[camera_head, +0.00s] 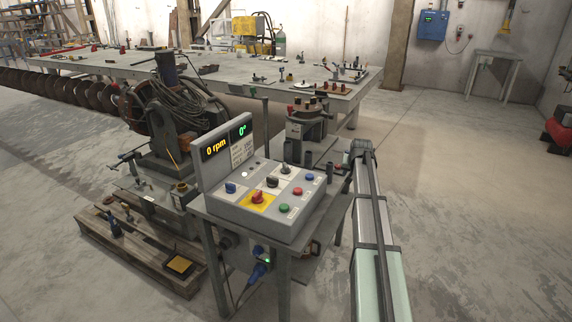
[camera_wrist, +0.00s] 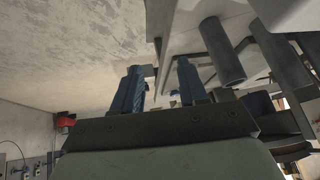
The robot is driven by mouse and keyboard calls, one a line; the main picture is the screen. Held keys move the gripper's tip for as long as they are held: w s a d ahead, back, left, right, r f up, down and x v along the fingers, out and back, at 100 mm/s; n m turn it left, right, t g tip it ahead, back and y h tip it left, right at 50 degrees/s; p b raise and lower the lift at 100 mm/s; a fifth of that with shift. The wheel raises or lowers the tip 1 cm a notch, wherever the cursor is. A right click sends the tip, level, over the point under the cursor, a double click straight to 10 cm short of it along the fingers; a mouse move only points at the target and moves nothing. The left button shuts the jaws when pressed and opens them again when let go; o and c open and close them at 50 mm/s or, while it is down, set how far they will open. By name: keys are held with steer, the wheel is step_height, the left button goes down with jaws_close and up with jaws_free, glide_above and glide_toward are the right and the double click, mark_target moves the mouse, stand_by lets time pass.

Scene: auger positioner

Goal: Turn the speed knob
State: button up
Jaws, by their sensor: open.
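A grey sloped control box (camera_head: 262,222) stands on a metal stand in the middle of the head view. Its top carries a blue knob (camera_head: 231,188), two black knobs (camera_head: 272,182) and a red knob on a yellow plate (camera_head: 258,197). The labels are too small to show which is the speed knob. A panel behind has a display (camera_head: 216,146) reading "0 rpm" and another (camera_head: 242,130) reading "0°". My gripper (camera_wrist: 160,87) shows two blue, ridged fingers in the wrist view, apart and empty. No knob shows there. In the head view the fingers cannot be made out.
Green (camera_head: 284,208), red (camera_head: 297,191) and blue (camera_head: 309,178) buttons sit along the box's right side. My arm extends just right of the box. A long workbench (camera_head: 215,77) with tools stands behind. A wooden pallet (camera_head: 150,262) lies at left.

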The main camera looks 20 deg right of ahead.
mark_target(286, 165)
steer(key=w+a+r+n, duration=0.1)
steer(key=a+r, duration=0.2)
steer(key=a, duration=0.1)
steer(key=w+a+r+n, duration=0.1)
steer(key=a+r, duration=0.2)
steer(key=a, duration=0.1)
steer(key=w+a+r+n+y, duration=0.1)
steer(key=a+r, duration=0.2)
steer(key=a, duration=0.1)
steer(key=shift+w+a+r+g, duration=0.1)
steer(key=shift+w+r+g, duration=0.1)
steer(key=shift+r+g, duration=0.1)
steer(key=a+r+n+g+y, duration=0.1)
steer(key=a+r+n, duration=0.1)
steer(key=a+r, duration=0.3)
steer(key=a+r+n, duration=0.1)
steer(key=a+r, duration=0.1)
steer(key=a, duration=0.5)
steer(key=x, duration=0.9)
steer(key=a+x, duration=0.1)
steer(key=x, duration=0.3)
steer(key=shift+s+a+f, duration=0.1)
steer(key=shift+f, duration=0.1)
steer(key=shift+c, duration=0.4)
jaws_close()
